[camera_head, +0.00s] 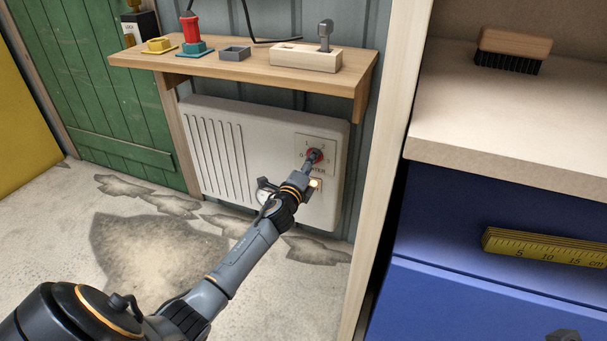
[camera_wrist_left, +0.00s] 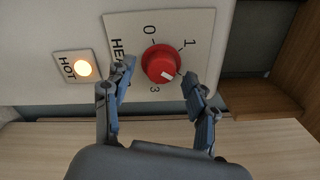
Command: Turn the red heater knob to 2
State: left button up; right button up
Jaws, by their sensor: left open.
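The red heater knob (camera_wrist_left: 160,64) sits on a pale dial plate (camera_wrist_left: 120,25) on the white heater (camera_head: 245,150). The labels 0, 1 and 3 show around it; no 2 can be read, and a finger covers part of the plate. The knob's white mark points to the lower right in the left wrist view, towards that finger. My left gripper (camera_wrist_left: 158,75) is open, with one fingertip on each side of the knob. I cannot tell whether they touch it. In the head view, the gripper partly hides the knob (camera_head: 316,155). My right gripper is not in view.
A lit HOT lamp (camera_wrist_left: 83,68) is beside the dial plate. A wooden shelf (camera_head: 240,67) with a red-and-teal object, a grey tray and a lever block hangs above the heater. A pale upright post (camera_head: 385,170) and blue drawers (camera_head: 470,290) stand to the right.

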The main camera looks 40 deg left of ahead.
pick_arm(q)
jog(key=v, duration=1.1)
jog(key=shift+s, duration=0.15)
jog(key=shift+f, duration=0.1)
